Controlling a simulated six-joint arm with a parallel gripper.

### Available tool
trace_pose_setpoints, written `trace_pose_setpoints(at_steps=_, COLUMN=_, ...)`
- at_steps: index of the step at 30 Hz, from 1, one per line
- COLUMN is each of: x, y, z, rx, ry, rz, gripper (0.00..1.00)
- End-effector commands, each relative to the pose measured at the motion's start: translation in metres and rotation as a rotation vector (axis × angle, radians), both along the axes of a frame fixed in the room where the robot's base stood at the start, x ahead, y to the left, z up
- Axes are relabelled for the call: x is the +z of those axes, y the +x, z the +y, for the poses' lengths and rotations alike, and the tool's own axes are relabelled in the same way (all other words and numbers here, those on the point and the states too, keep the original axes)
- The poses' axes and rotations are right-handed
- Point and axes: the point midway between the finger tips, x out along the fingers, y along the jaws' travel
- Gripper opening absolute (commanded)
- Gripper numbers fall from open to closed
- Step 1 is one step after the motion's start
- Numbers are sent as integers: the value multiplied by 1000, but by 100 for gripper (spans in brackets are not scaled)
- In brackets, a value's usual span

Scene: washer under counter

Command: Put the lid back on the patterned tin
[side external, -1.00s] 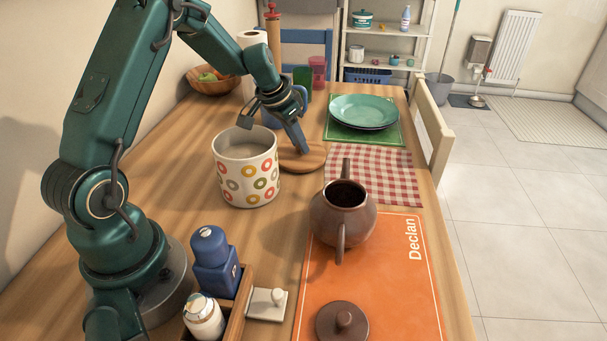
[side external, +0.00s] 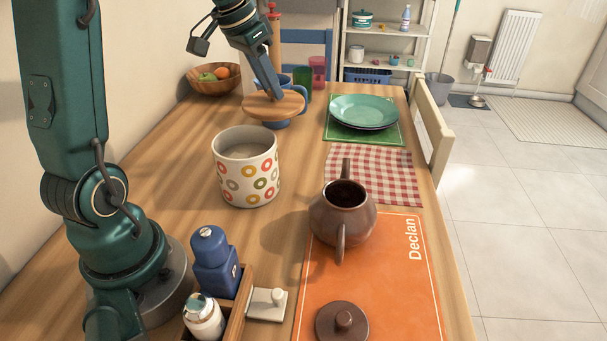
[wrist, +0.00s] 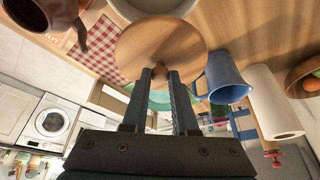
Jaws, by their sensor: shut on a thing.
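The patterned tin (side external: 247,178) is white with coloured rings and stands open on the table, left of the teapot. My gripper (side external: 274,92) is shut on the round wooden lid (side external: 258,108) by its knob and holds it in the air behind the tin, roughly level. In the wrist view the lid (wrist: 150,45) is between and beyond my fingertips (wrist: 161,72), and part of the tin's rim (wrist: 150,8) shows beyond it at the top. The lid is apart from the tin.
A brown teapot (side external: 342,215) stands open right of the tin; its dark lid (side external: 342,321) lies on the orange mat (side external: 390,285). A blue jug (wrist: 222,78) is close to the lid.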

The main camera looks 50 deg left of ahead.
Motion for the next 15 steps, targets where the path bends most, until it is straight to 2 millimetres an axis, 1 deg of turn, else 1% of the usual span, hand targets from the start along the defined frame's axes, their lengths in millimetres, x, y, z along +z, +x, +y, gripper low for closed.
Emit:
trace_pose_setpoints(at_steps=1, x=10, y=-13, z=-1, rx=10, ry=5, rz=-6, gripper=0)
trace_pose_setpoints(at_steps=6, x=27, y=-50, z=-10, rx=29, ry=4, rz=-4, gripper=0)
trace_pose_setpoints(at_steps=10, x=34, y=-69, z=-16, rx=37, ry=4, rz=-3, gripper=0)
trace_pose_setpoints(at_steps=15, x=36, y=-80, z=-21, rx=42, ry=3, rz=-1, gripper=0)
